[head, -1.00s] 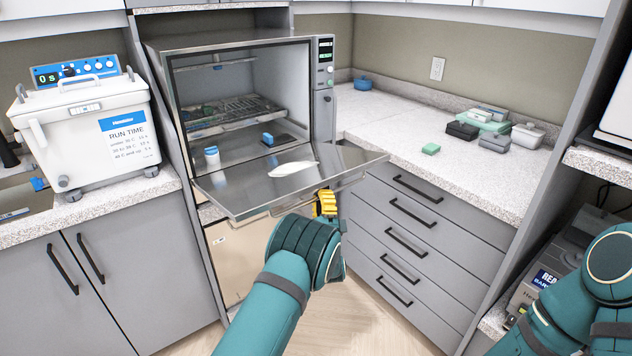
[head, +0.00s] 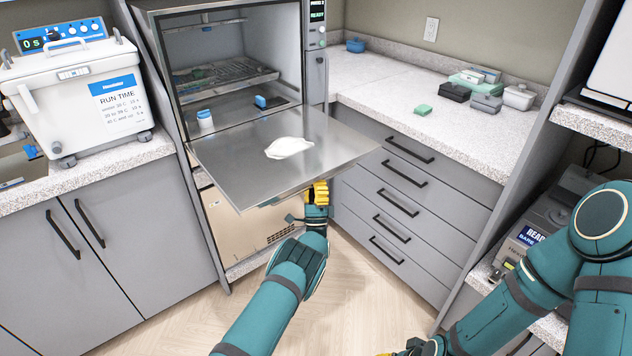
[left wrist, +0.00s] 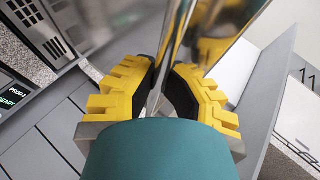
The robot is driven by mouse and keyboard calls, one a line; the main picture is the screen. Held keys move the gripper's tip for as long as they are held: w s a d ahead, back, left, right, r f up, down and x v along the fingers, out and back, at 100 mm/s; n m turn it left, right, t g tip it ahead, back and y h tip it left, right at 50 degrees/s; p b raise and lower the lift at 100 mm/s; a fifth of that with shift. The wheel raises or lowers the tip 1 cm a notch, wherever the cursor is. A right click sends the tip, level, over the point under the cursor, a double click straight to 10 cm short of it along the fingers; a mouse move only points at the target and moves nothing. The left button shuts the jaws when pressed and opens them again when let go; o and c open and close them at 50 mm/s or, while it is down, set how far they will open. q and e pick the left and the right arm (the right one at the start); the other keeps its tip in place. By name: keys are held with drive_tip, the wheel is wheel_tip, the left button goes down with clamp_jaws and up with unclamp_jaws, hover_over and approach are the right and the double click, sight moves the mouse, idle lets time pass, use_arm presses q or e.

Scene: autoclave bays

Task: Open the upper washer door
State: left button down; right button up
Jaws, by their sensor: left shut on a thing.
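The upper washer door (head: 238,172) is a shiny steel panel hinged at its bottom edge. It is swung down, nearly level, and the chamber (head: 270,55) behind it stands open. My left gripper (head: 317,194) is at the door's outer edge, near its front right. In the left wrist view the yellow fingers (left wrist: 160,88) are closed from both sides on a thin shiny metal part of the door; whether it is a handle or the edge I cannot tell. My right gripper (head: 415,349) is at the bottom edge of the head view, mostly cut off.
A rack (head: 215,78), a white jar (head: 205,119) and a blue item (head: 262,101) are in the chamber. A white flat shape (head: 289,148) shows on the door. Drawers (head: 395,200) stand close on the right. A white bath (head: 85,95) is on the left counter.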

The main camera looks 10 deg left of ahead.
use_arm(q)
drive_tip(key=c, duration=1.2)
unclamp_jaws()
drive_tip(key=shift+a+r+y, duration=0.1)
drive_tip(key=shift+a+y, duration=0.15)
drive_tip(key=shift+y, duration=0.05)
drive_tip(key=shift+d, duration=0.1)
drive_tip(key=shift+s+d+f, duration=0.15)
drive_tip(key=shift+s+f, duration=0.1)
drive_tip(key=shift+f, duration=0.1)
drive_tip(key=v, duration=1.1)
drive_tip(key=shift+s, duration=0.15)
